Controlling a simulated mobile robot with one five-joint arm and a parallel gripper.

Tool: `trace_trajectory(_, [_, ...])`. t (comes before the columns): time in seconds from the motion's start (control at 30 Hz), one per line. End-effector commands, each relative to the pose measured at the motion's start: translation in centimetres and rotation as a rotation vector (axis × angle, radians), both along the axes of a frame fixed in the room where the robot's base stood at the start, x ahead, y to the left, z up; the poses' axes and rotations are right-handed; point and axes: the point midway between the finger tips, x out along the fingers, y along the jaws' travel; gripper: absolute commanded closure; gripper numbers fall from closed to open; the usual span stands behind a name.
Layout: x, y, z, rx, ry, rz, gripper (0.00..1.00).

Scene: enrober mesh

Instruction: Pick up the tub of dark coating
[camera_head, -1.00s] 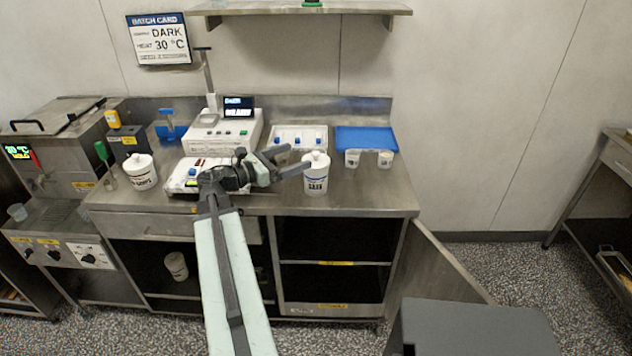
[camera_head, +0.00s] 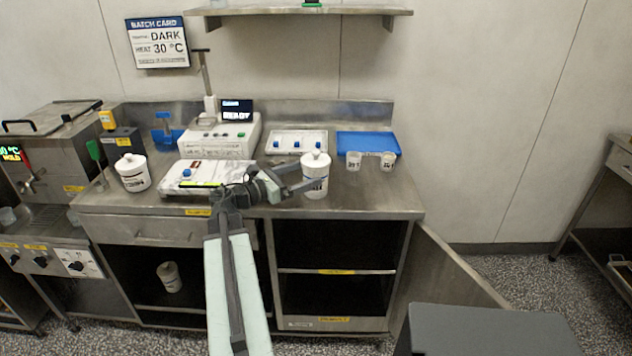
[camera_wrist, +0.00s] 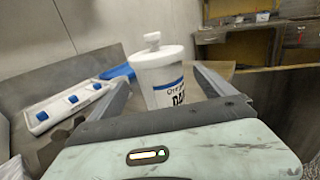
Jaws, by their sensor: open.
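A white lidded tub (camera_head: 316,168) with a blue band stands upright near the front edge of the steel counter. In the wrist view the tub (camera_wrist: 158,72) shows a partly hidden label with letters starting "DA". My gripper (camera_head: 303,180) is open at the tub's lower left side in the head view. In the wrist view its fingers stand to either side of the tub; I cannot tell whether they touch it. A second white lidded tub (camera_head: 132,173) stands at the counter's left end.
A white device (camera_head: 219,138) and a panel with blue knobs (camera_head: 297,142) stand behind my arm. A blue tray (camera_head: 368,141) and two small cups (camera_head: 353,161) (camera_head: 388,161) are right of the tub. The batch card (camera_head: 158,41) reads DARK, 30 °C.

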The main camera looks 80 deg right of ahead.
Motion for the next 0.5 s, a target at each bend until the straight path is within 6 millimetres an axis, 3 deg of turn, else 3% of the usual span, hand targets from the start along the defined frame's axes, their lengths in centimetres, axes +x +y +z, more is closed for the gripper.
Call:
trace_trajectory(0.3, [-3.5,-3.1,0.0,-0.001,-0.001,-0.002,0.07])
trace_trajectory(0.5, [-3.7,-3.2,0.0,-0.001,-0.001,0.000,0.07])
